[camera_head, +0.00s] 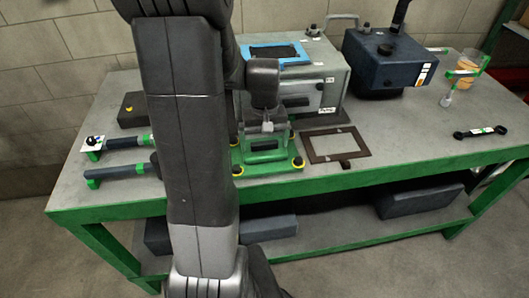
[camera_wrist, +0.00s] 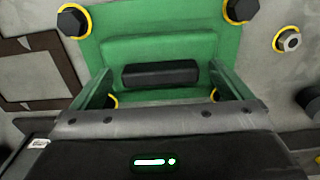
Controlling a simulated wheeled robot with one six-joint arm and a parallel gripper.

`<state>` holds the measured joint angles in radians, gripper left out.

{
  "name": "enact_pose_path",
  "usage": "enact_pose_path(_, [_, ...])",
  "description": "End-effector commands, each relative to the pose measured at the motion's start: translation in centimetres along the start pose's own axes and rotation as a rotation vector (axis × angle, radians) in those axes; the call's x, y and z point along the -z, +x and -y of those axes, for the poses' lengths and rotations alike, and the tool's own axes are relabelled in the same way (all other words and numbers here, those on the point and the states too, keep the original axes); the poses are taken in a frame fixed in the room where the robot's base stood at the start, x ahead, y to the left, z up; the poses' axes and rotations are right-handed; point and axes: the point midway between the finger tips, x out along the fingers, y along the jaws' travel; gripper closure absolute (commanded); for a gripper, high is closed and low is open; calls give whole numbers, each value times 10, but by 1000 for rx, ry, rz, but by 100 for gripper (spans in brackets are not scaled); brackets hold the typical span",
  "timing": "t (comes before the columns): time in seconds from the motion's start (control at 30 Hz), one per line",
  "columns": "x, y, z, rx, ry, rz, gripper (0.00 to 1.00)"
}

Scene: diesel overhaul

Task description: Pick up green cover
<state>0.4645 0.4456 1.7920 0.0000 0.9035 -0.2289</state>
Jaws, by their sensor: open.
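The green cover (camera_head: 264,157) lies on the grey workbench, with dark bolts ringed in yellow at its corners and a dark raised bar on top. In the wrist view the green cover (camera_wrist: 165,44) fills the upper middle, and its dark bar (camera_wrist: 160,73) lies between my fingers. My gripper (camera_wrist: 160,90) is open, with one finger on each side of the bar. Whether the fingers touch the cover I cannot tell.
A brown rectangular frame (camera_head: 337,144) lies right of the cover. A grey machine box (camera_head: 300,85) stands behind it, and a dark blue unit (camera_head: 388,62) stands back right. Dark green-ended tools (camera_head: 120,172) lie left. A black wrench-like part (camera_head: 480,132) lies far right.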

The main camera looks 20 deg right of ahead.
Motion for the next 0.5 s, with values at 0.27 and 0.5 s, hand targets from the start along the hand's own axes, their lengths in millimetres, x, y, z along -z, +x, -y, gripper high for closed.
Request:
enact_pose_path(0.27, [0,0,0,0,0,0,45])
enact_pose_path(0.5, [0,-1,0,-1,0,-1,59])
